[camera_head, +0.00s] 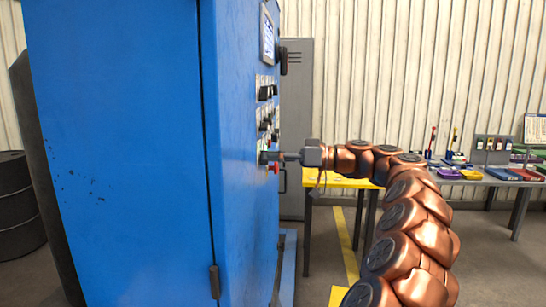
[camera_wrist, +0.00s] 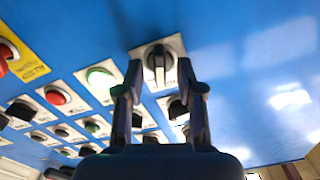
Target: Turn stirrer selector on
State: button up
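The blue control cabinet (camera_head: 120,140) carries a panel of knobs and buttons on its right-hand face. In the wrist view, a black rotary selector (camera_wrist: 158,60) on a white square plate lies between the tips of my gripper (camera_wrist: 159,68). The two fingers are apart, one on each side of the knob, with gaps visible. The knob's handle points roughly up and down in the picture. I cannot read its label, so I cannot tell if it is the stirrer selector. In the head view my gripper (camera_head: 282,157) reaches the lower panel from the right.
More black selectors sit below. A yellow table (camera_head: 345,182) and a grey workbench (camera_head: 470,178) stand behind my arm.

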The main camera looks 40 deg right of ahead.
grip_shut()
dwell(0.5)
jog(key=shift+m, duration=1.2)
jog(key=shift+f, duration=0.1)
grip_release()
jog(key=shift+d, duration=0.1)
